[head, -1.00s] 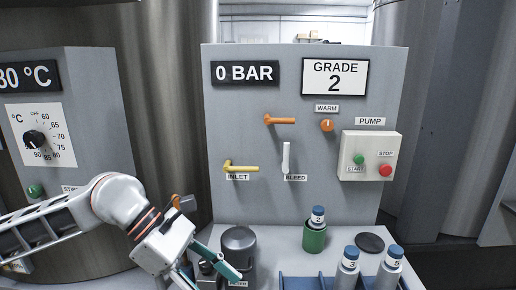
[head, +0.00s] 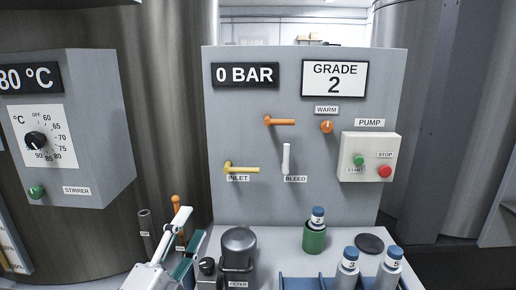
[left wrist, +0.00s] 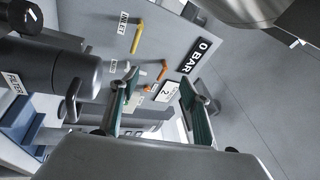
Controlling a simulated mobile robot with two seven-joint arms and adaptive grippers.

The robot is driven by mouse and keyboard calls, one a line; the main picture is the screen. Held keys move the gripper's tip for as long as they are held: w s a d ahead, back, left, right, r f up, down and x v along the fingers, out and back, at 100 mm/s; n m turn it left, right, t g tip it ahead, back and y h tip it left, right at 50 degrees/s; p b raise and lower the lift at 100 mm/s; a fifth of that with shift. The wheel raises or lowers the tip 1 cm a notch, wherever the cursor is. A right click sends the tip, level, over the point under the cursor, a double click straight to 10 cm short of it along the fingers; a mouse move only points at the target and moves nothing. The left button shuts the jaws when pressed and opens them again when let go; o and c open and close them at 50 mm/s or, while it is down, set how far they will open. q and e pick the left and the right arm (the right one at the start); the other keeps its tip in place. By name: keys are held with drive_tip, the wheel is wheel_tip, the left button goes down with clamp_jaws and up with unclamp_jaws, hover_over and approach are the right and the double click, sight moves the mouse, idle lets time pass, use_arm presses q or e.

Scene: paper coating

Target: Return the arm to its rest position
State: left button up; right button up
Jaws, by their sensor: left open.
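My left gripper (head: 191,222) is at the bottom of the head view, left of the dark filter housing (head: 239,247). Its fingers point upward, apart and empty. In the left wrist view its two green-padded fingers (left wrist: 160,82) stand apart with nothing between them. The filter housing (left wrist: 60,75) shows to their left there. Only the hand and fingers show in the head view; the rest of the left arm is out of frame. My right gripper is in neither view.
The panel (head: 230,120) reads 0 BAR and GRADE 2, with orange, yellow and white levers. A green cup (head: 314,240) holds bottle 2 (head: 318,217). Bottles 3 (head: 348,268) and 5 (head: 391,266) stand at a blue rack. An orange-handled lever (head: 176,205) is close behind the gripper.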

use_arm(q)
drive_tip(key=s+a+f+n+g+y, duration=0.3)
drive_tip(key=a+f+n+y, duration=0.1)
drive_tip(key=a+f, duration=0.4)
drive_tip(key=s+a+f+n+g+y, duration=0.35)
drive_tip(key=a+f, duration=0.25)
drive_tip(key=f, duration=0.5)
drive_tip(key=s+a+f+n+g+y, duration=0.2)
drive_tip(key=s+a+f+g, duration=0.3)
drive_tip(key=s, duration=0.4)
drive_tip(key=s+a+f+n+g+y, duration=0.1)
drive_tip(key=s+a+f+n+g, duration=0.2)
drive_tip(key=s+f, duration=0.5)
drive_tip(key=w+d+f+n+t+h+p, duration=0.1)
drive_tip(key=d+f+t+h, duration=0.1)
drive_tip(key=d+f, duration=0.3)
drive_tip(key=w+d+f+n+t+h+p, duration=0.1)
drive_tip(key=d+f+h, duration=0.4)
drive_tip(key=d, duration=0.6)
drive_tip(key=shift+w+d+f+t, duration=0.15)
drive_tip(key=shift+f+t, duration=0.05)
drive_tip(key=shift+t, duration=0.65)
